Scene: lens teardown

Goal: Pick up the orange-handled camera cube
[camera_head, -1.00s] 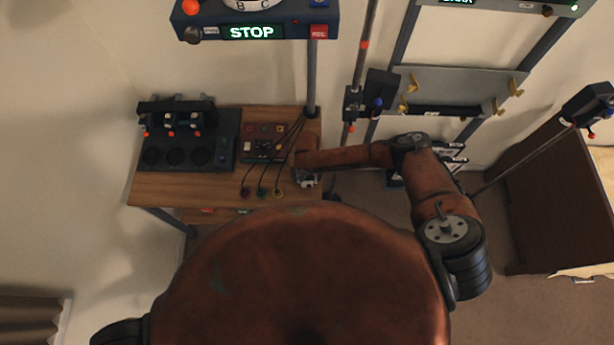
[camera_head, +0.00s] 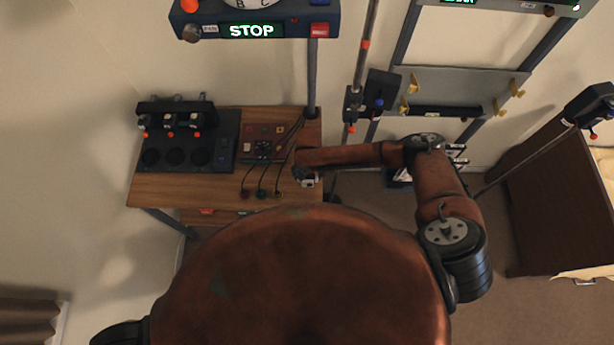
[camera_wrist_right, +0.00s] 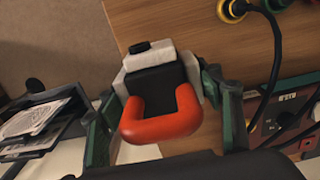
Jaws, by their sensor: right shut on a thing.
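The orange-handled camera cube (camera_wrist_right: 160,80) has a black and pale body and a thick orange U-shaped handle, seen close in the right wrist view. My right gripper (camera_wrist_right: 167,112) is shut on it, with one dark green finger on each side. In the head view, my right gripper (camera_head: 307,178) is at the right edge of the wooden table, and the cube is small and mostly hidden there. I cannot tell how far the cube is above the tabletop. My left gripper is not in view.
The wooden table (camera_head: 170,189) carries a black unit (camera_head: 188,158) with round recesses and a red panel (camera_head: 264,143) with cables. A post stands behind the right gripper. A rack (camera_head: 455,85) with yellow hooks is to the right. The table's front left is bare.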

